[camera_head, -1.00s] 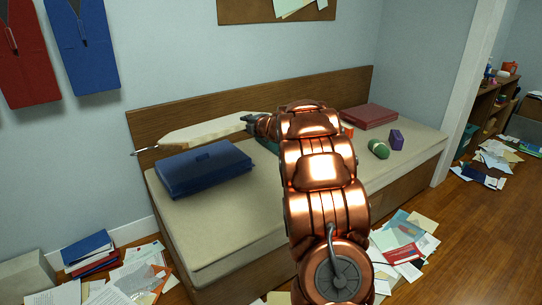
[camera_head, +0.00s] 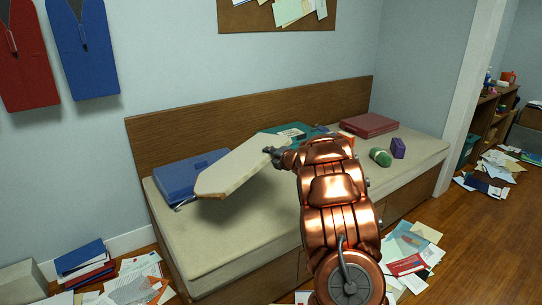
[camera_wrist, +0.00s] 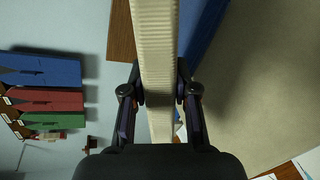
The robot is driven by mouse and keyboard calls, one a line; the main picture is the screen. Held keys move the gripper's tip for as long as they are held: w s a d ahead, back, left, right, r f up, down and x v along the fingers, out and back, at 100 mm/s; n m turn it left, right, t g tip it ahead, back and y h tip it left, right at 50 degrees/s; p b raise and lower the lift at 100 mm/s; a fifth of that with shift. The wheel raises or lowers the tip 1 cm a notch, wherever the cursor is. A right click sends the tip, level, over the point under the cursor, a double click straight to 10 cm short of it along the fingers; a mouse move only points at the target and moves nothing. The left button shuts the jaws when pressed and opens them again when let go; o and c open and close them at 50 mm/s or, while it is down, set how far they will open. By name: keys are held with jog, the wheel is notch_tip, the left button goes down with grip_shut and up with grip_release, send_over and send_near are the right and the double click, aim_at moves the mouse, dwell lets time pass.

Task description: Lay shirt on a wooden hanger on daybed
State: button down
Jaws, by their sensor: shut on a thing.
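The cream shirt on its hanger (camera_head: 238,168) is a flat, stiff, pointed shape held out over the left half of the daybed (camera_head: 215,240). Its metal hook end points to the lower left, by the blue case (camera_head: 188,175). My gripper (camera_head: 272,153) is shut on its right end. In the wrist view the shirt (camera_wrist: 155,50) stands edge-on between both fingers of my gripper (camera_wrist: 159,95). It appears tilted and above the mattress, with a shadow below. The hanger's wood is hidden by the shirt.
A teal case (camera_head: 290,135), red case (camera_head: 369,125), green roll (camera_head: 380,157) and purple block (camera_head: 398,147) lie on the daybed. The front left mattress is clear. A wooden headboard (camera_head: 160,134) stands behind. Red (camera_head: 22,60) and blue (camera_head: 83,50) shirts hang on the wall.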

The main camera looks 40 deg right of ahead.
jog(key=shift+s+r, duration=0.1)
jog(key=shift+s, duration=0.15)
notch_tip(320, 180, down, 9)
jog(key=b, duration=0.7)
jog(key=shift+r, duration=0.2)
jog(key=c, duration=0.8)
grip_release()
jog(key=v, duration=1.2)
